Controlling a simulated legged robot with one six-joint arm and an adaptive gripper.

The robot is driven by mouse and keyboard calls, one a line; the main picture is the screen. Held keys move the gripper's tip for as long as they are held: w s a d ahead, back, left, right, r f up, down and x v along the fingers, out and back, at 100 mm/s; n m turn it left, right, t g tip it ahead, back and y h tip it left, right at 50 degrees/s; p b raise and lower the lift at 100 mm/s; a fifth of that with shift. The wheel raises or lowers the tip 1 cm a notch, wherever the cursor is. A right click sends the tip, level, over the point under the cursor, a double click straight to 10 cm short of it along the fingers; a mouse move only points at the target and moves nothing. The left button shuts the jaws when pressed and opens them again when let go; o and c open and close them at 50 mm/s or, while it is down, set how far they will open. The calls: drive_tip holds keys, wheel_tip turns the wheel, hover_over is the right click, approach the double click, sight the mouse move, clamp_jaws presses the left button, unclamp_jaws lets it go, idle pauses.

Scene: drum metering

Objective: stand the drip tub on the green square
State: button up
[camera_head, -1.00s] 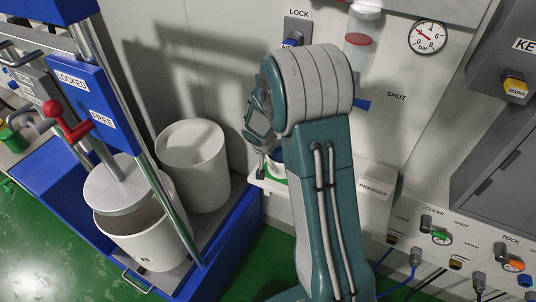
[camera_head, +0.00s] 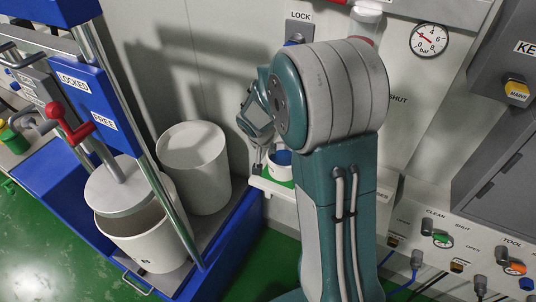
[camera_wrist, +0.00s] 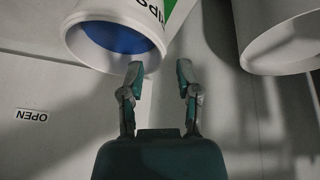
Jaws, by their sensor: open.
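The drip tub (camera_head: 279,165) is a small white tub, blue inside. It stands upright on the green square (camera_head: 284,183) on a small white shelf, as far as the head view shows. In the wrist view the tub (camera_wrist: 74,38) is at the top left, with upside-down lettering on its side, and part of the green (camera_wrist: 181,14) shows beside it. My gripper (camera_head: 258,170) is just left of the tub in the head view. In the wrist view my gripper (camera_wrist: 159,68) has its fingers apart with nothing between them. The tub's base is partly hidden.
A large white bin (camera_head: 193,165) stands left of the shelf on a blue-edged platform. Another white bin (camera_head: 140,245) sits under a round press plate (camera_head: 118,187). A wall panel with valves (camera_head: 465,245) is at the right. My arm hides part of the wall.

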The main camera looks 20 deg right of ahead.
drive_tip(key=s+a+r+n+t, duration=0.1)
drive_tip(key=s+a+r, duration=0.2)
drive_tip(key=s+r, duration=0.35)
drive_tip(key=s+a+r+n, duration=0.1)
drive_tip(key=s+a+r, duration=0.1)
drive_tip(key=s+r, duration=0.45)
drive_tip(key=s+a+r+n+y, duration=0.1)
drive_tip(key=s+a+r+n, duration=0.1)
drive_tip(key=s, duration=0.4)
drive_tip(key=s+a+r+n+t+y, duration=0.1)
drive_tip(key=s+a+r+n+y, duration=0.1)
drive_tip(key=s, duration=0.4)
drive_tip(key=shift+s+a+r, duration=0.2)
drive_tip(key=shift+a+r, duration=0.45)
drive_tip(key=shift+r, duration=0.25)
drive_tip(key=shift+d, duration=0.15)
